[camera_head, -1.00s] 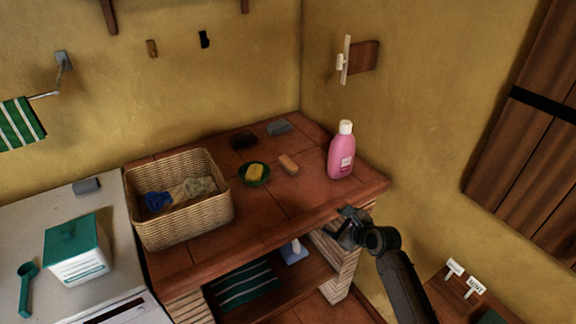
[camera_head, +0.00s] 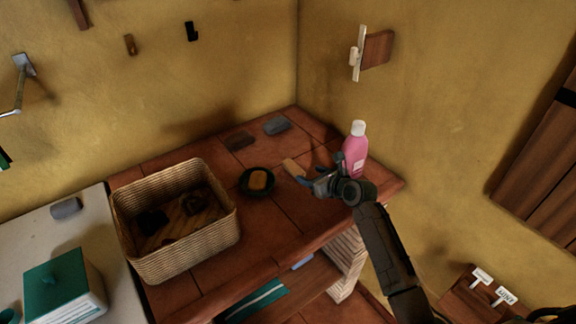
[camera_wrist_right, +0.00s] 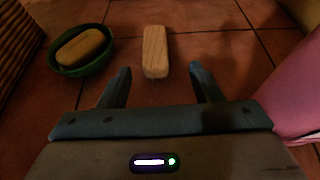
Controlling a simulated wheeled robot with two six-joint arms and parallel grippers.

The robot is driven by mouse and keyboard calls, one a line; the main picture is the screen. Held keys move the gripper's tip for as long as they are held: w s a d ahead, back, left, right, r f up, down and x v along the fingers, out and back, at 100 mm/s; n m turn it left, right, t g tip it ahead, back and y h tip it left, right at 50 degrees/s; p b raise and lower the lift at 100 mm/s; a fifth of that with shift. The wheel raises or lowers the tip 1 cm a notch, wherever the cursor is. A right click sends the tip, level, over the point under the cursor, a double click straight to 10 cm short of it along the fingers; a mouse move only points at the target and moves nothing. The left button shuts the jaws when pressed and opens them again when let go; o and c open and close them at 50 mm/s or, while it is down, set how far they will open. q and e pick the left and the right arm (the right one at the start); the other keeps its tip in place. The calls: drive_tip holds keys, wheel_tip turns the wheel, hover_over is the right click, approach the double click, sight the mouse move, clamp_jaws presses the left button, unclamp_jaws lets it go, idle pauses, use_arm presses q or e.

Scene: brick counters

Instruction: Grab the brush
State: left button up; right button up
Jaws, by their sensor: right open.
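The brush appears as a pale wooden block (camera_head: 292,168) lying on the tiled counter (camera_head: 275,225), between the soap dish and the pink bottle. It also shows in the right wrist view (camera_wrist_right: 155,48), long side pointing away from me; any bristles are hidden. My right gripper (camera_head: 316,172) is open and empty, low over the counter beside the brush. In the right wrist view its fingertips (camera_wrist_right: 158,68) are spread either side of the brush's near end, apart from it. My left gripper is not in view.
A pink bottle (camera_head: 355,153) stands close to the right gripper. A dark green dish (camera_head: 243,190) with yellow soap (camera_head: 258,180) is left of the brush. A wicker basket (camera_head: 190,258) stands further left. Grey (camera_head: 276,125) and dark (camera_head: 238,141) blocks lie at the back.

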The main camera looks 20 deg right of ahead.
sight(297, 170)
drive_tip(key=x, duration=0.2)
drive_tip(key=shift+w+a, duration=0.2)
drive_tip(key=shift+w, duration=0.1)
drive_tip(key=shift+w+a+f, duration=0.1)
drive_tip(key=shift+w+f, duration=0.05)
drive_tip(key=shift+w, duration=0.1)
drive_tip(key=x, duration=0.2)
drive_tip(key=p+x, duration=0.1)
drive_tip(key=x, duration=0.1)
drive_tip(key=shift+w+a+f, duration=0.1)
drive_tip(key=shift+w+a, duration=0.15)
drive_tip(key=shift+a, duration=0.1)
drive_tip(key=shift+w+a+f, duration=0.1)
drive_tip(key=shift+w+f, duration=0.05)
drive_tip(key=shift+w, duration=0.1)
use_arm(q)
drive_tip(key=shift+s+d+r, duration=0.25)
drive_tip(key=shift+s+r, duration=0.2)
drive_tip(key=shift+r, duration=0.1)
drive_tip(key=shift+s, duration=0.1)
use_arm(e)
drive_tip(key=shift+c, duration=0.2)
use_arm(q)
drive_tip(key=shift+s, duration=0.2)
use_arm(e)
drive_tip(key=c, duration=1)
